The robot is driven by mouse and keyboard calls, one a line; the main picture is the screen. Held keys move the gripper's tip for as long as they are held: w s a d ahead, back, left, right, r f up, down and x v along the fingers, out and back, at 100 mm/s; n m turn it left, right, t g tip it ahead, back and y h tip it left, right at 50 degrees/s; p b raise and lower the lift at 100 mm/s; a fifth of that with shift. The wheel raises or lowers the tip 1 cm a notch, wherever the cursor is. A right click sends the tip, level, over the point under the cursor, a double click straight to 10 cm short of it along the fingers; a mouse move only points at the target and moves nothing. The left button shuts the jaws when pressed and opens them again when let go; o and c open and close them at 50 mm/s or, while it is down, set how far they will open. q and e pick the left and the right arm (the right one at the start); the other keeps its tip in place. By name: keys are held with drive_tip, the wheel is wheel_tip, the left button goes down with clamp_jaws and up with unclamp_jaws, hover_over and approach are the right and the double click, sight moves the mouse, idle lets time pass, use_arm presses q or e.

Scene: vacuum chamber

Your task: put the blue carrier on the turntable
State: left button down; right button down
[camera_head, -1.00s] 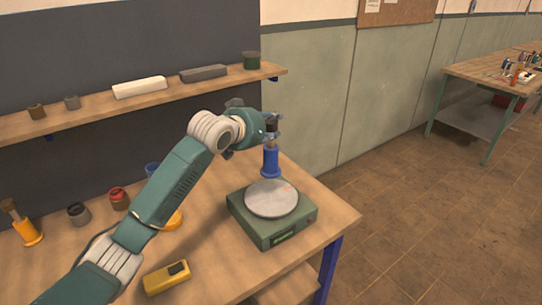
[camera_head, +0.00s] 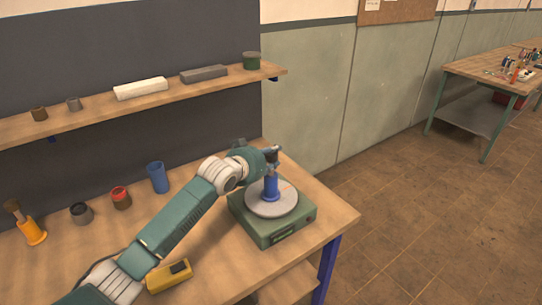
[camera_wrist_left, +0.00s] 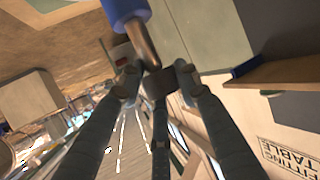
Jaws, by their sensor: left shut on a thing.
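The blue carrier (camera_head: 271,188) is upright over the middle of the turntable's round grey plate (camera_head: 287,207), its foot at or just above the surface; I cannot tell if it touches. The turntable has a green box base and stands near the bench's right end. My left gripper (camera_head: 271,156) is shut on the carrier's upper end, above the blue part. In the left wrist view the carrier's blue body (camera_wrist_left: 126,10) and metal stem (camera_wrist_left: 145,45) run up from between the fingertips (camera_wrist_left: 158,80). My right gripper is not in view.
On the bench are a blue cup (camera_head: 157,177), a red-topped jar (camera_head: 120,198), a grey jar (camera_head: 81,213), an orange-handled brush (camera_head: 29,227) and a yellow box (camera_head: 169,276). A shelf (camera_head: 140,100) runs behind. The bench's right corner is clear.

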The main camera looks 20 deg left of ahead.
use_arm(q)
drive_tip(key=shift+r, duration=0.1)
drive_tip(key=c, duration=1.6)
unclamp_jaws()
drive_tip(key=shift+f, duration=0.25)
drive_tip(key=o, duration=0.4)
drive_tip(key=shift+r, duration=0.1)
drive_tip(key=shift+r, duration=0.15)
drive_tip(key=shift+s, duration=0.3)
drive_tip(key=shift+b+v, duration=1.1)
drive_tip(key=shift+v, duration=4.65)
